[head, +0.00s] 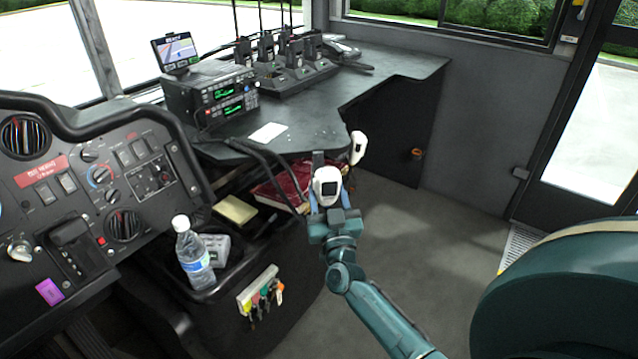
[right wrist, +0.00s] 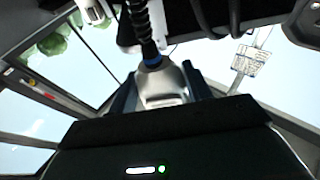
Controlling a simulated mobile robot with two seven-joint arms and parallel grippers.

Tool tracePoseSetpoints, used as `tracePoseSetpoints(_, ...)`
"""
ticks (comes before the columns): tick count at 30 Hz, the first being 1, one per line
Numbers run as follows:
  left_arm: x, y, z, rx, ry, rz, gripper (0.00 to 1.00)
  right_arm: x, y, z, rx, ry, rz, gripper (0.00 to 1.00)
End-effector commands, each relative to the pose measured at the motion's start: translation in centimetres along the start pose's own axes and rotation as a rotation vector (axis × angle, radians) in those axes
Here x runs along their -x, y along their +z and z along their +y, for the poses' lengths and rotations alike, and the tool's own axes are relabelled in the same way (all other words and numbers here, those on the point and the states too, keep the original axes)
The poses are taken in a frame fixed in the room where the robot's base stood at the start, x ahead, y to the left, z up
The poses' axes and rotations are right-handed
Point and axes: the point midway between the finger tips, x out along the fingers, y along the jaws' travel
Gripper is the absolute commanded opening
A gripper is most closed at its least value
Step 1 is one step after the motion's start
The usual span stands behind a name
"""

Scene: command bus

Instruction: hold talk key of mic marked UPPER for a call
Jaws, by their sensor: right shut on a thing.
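My right gripper (head: 328,203) reaches up from below to the front edge of the radio desk. It is shut on a pale hand mic (head: 327,178) with a dark patch on its face. In the right wrist view the mic's grey-white body (right wrist: 163,88) sits between my two dark fingers, with a blue collar and a black coiled cord. A second pale mic-like thing (head: 357,148) is at the desk edge, just right of and behind the held one. No marking can be read on either, and I cannot see the talk key. My left gripper is not in view.
Two stacked radios (head: 222,97) with green displays and a rack of handheld radios (head: 290,75) stand on the desk (head: 375,90). A white card (head: 268,132) lies near its edge. A bottle (head: 193,255) stands in the console tray. The floor right of my arm is clear.

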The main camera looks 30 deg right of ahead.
Motion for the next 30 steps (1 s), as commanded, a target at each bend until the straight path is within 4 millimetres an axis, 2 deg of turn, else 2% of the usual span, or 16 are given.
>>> tracePoseSetpoints(5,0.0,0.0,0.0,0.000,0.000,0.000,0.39,0.0,-0.7,-1.1,-0.015,-0.033,-0.001,0.31)
tracePoseSetpoints(8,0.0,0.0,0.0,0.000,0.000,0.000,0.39,0.3,-1.9,-3.5,-0.047,-0.109,-0.009,0.31)
tracePoseSetpoints(11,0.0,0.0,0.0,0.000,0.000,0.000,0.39,1.2,-4.0,-7.1,-0.092,-0.225,-0.020,0.31)
tracePoseSetpoints(15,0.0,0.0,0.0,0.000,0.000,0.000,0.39,3.6,-7.5,-12.6,-0.158,-0.419,-0.039,0.31)
tracePoseSetpoints(21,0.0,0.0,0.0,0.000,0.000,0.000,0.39,8.6,-13.0,-19.1,-0.237,-0.690,-0.060,0.31)
tracePoseSetpoints(25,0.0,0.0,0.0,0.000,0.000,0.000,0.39,12.0,-16.2,-21.9,-0.275,-0.838,-0.067,0.31)
tracePoseSetpoints(30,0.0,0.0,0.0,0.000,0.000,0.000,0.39,15.2,-19.0,-23.9,-0.300,-0.967,-0.071,0.31)
